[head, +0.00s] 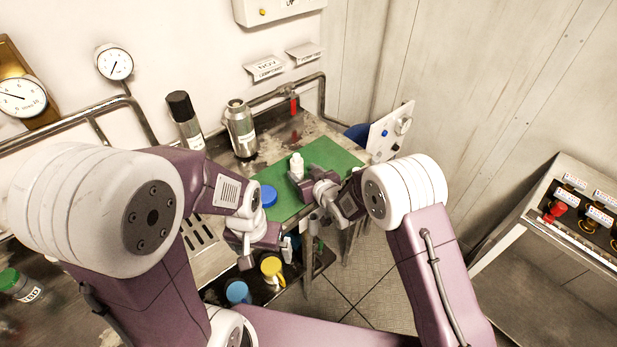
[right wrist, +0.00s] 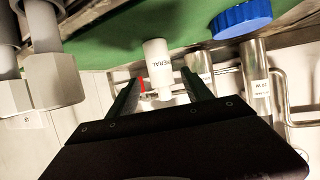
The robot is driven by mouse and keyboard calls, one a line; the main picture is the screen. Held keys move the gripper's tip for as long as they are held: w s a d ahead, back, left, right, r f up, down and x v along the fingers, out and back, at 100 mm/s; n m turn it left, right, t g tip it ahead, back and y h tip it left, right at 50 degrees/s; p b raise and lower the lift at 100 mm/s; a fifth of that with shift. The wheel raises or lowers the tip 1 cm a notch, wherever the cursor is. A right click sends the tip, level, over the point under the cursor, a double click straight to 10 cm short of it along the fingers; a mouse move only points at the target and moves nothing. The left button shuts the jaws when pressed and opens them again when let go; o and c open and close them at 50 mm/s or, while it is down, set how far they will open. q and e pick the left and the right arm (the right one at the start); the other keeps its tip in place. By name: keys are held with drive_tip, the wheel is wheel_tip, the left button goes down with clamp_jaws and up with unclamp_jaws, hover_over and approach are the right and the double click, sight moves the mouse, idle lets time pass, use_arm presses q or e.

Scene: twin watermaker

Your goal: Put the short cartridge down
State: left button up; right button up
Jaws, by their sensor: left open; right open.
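A short white cartridge (head: 297,166) stands upright on the green mat (head: 333,155). My right gripper (head: 299,181) is open at the mat, close to the cartridge. In the right wrist view its fingers (right wrist: 163,95) lie to either side of the cartridge's end, with gaps on both sides. My left gripper (head: 269,250) is open and empty, in front of the mat, above the area with the yellow and blue cups.
A blue round cap (head: 268,195) lies at the mat's left. A steel housing (head: 240,128) and a black-capped cylinder (head: 184,120) stand behind. A yellow cup (head: 272,269) and a blue-topped container (head: 238,292) are lower down. A white panel (head: 390,132) stands at the right.

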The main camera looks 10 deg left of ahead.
drive_tip(key=shift+v, duration=1.8)
